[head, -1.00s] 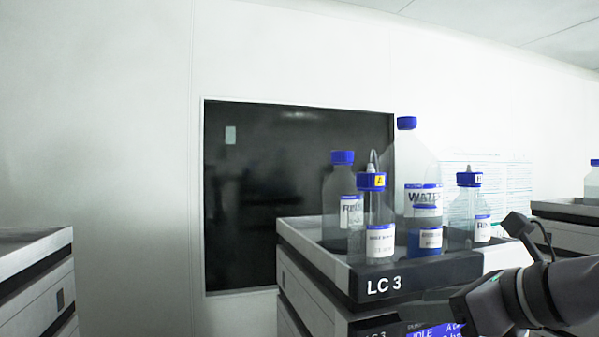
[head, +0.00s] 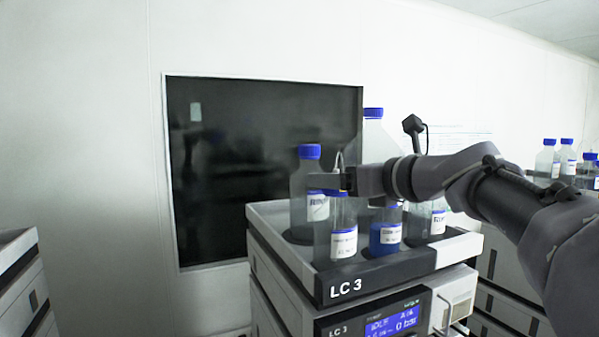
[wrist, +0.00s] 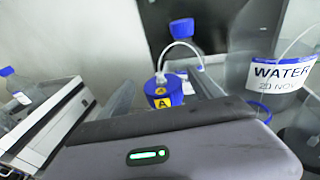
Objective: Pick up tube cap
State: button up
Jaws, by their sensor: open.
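The tube cap (wrist: 163,91) is blue with a yellow label marked A. A thin clear tube rises from its top and loops over in the wrist view. It sits on the front-left clear bottle (head: 335,243) in the tray; in the head view my gripper partly covers the cap (head: 333,192). My gripper (head: 347,181) is open and reaches in from the right at cap height, with its tip at the cap.
The LC 3 tray (head: 408,266) also holds a blue-capped bottle (head: 308,183) behind, a tall WATER bottle (wrist: 280,78), a small bottle with blue liquid (head: 385,236) and another at right (head: 437,222). More bottles (head: 556,160) stand far right. Left of the tray is open room.

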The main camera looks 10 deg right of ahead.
jog(key=x, duration=0.5)
jog(key=shift+w+d+f, duration=0.15)
jog(key=shift+d+f, duration=0.05)
jog(key=shift+f, duration=0.1)
jog(key=shift+s+d+r, duration=0.15)
jog(key=shift+s+r, duration=0.05)
jog(key=shift+s, duration=0.45)
jog(key=shift+c, duration=1)
jog(key=shift+s+d+r, duration=0.1)
jog(key=shift+s+d, duration=0.05)
jog(key=shift+s, duration=0.1)
jog(key=c, duration=0.4)
jog(key=shift+w+f, duration=0.2)
jog(key=shift+w, duration=0.15)
jog(key=c, duration=0.8)
jog(key=shift+s, duration=0.1)
jog(key=shift+r, duration=0.15)
